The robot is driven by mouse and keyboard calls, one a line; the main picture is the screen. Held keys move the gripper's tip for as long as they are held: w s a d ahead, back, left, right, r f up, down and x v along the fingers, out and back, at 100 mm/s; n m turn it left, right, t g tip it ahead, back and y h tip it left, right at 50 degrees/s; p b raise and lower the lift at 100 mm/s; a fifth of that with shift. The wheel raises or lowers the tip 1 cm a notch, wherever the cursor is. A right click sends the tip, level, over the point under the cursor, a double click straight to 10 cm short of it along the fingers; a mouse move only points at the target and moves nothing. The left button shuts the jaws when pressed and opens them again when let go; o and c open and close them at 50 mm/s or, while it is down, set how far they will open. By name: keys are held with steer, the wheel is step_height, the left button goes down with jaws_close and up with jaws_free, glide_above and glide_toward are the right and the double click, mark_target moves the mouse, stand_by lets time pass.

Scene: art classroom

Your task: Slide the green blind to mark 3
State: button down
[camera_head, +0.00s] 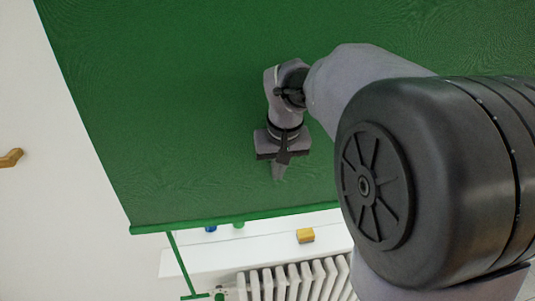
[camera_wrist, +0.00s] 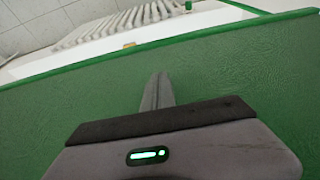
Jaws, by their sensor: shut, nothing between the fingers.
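The green blind (camera_head: 180,120) hangs as a large sheet over the window wall in the head view. Its lower edge bar (camera_head: 190,225) runs across above the sill. A green cord or rod (camera_head: 180,262) hangs below the bar near its left end, with a short crosspiece (camera_head: 196,296) at its lower end. My gripper (camera_head: 279,172) is shut and empty, in front of the blind and above its lower bar. In the wrist view my gripper's fingers (camera_wrist: 157,92) lie over the green cloth (camera_wrist: 60,115), short of the bar. I cannot tell whether they touch the cloth. No numbered marks are readable.
A white radiator (camera_head: 290,281) stands below the white sill (camera_head: 262,250). A yellow block (camera_head: 305,235), a small blue item (camera_head: 210,229) and a small green item (camera_head: 238,225) are on the sill. A wooden hook (camera_head: 11,158) is on the wall at left.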

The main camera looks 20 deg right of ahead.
mark_target(276, 204)
steer(key=b+x, duration=0.2)
steer(key=x, duration=0.1)
steer(key=s+b+x, duration=0.1)
steer(key=b+x, duration=0.1)
steer(key=x, duration=0.1)
steer(key=s+b+x, duration=0.1)
steer(key=b+x, duration=0.1)
steer(key=x, duration=0.1)
steer(key=shift+a+f, duration=0.15)
steer(key=shift+f, duration=0.4)
